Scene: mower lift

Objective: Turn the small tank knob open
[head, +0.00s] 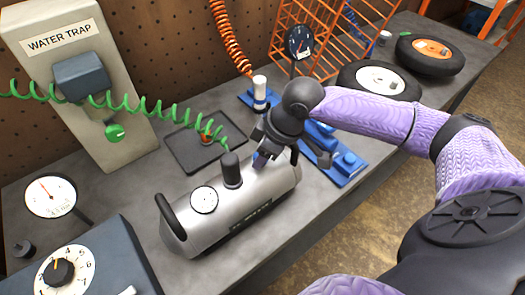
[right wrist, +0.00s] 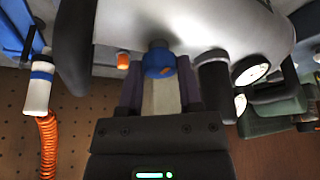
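The small tank is a silver cylinder (head: 225,215) lying on the bench, with a black handle, a round white gauge and a dark upright cylinder on top. In the right wrist view, the small blue knob (right wrist: 156,61) with an orange mark sits on the pale tank body (right wrist: 200,25). My right gripper (head: 262,158) is over the far right end of the tank. In the right wrist view, the fingers of my right gripper (right wrist: 160,78) are apart, one on each side of the knob; whether they touch it is unclear. My left gripper is not in view.
A dark tray (head: 185,150), a white-and-blue fitting (head: 260,95) with an orange hose and a blue fixture (head: 345,165) stand behind the tank. The water trap panel (head: 75,80) is at left, a dial box (head: 100,250) at front left. Wheels (head: 430,55) lie at back right.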

